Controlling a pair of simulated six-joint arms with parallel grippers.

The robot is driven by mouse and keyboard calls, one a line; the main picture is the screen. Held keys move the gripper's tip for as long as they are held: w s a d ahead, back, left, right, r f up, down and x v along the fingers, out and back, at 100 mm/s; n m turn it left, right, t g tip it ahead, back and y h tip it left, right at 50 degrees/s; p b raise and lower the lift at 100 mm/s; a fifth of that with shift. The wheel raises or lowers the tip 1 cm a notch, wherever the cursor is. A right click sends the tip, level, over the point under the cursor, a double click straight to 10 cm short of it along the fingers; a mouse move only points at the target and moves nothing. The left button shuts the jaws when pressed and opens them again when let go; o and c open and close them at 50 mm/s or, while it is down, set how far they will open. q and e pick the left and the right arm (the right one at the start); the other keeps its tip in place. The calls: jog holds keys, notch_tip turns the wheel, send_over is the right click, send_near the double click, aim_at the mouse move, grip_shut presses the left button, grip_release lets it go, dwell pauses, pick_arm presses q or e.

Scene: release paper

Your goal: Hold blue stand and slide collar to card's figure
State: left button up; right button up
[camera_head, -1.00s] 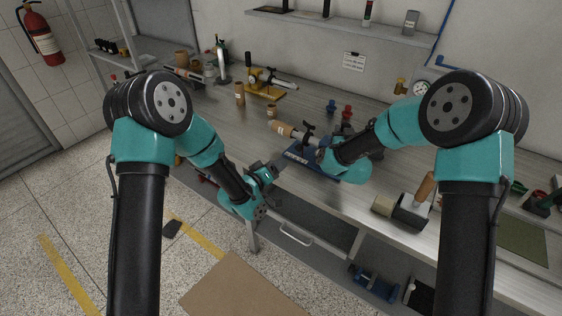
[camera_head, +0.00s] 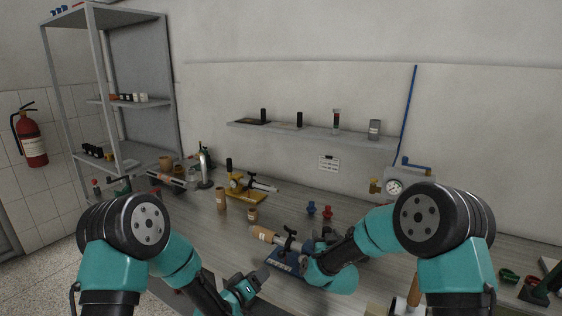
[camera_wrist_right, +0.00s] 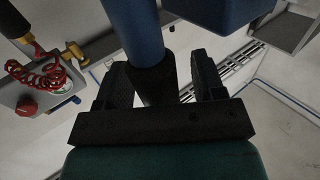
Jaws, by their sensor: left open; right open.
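The blue stand (camera_head: 282,261) sits on the bench in the head view, with a black clamp-like part (camera_head: 290,240) above it and a tan-tipped cylinder (camera_head: 262,235) lying across its top. My right gripper (camera_head: 314,248) is at the stand's right side, partly hidden by its arm. In the right wrist view its jaws (camera_wrist_right: 162,75) are open around a black round part (camera_wrist_right: 156,86) below a blue cylinder (camera_wrist_right: 135,28). I cannot tell which part is the collar. My left gripper (camera_head: 262,276) is open, low and left of the stand, apart from it. A small card (camera_head: 328,163) hangs on the wall; its figure is unreadable.
A blue piece (camera_head: 312,208) and a red piece (camera_head: 328,211) stand behind the stand. Brown cylinders (camera_head: 221,200) and a yellow-based device (camera_head: 246,190) are at back left.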

jog(key=s, duration=1.1)
jog(key=shift+s+d, duration=0.35)
jog(key=shift+r, duration=0.1)
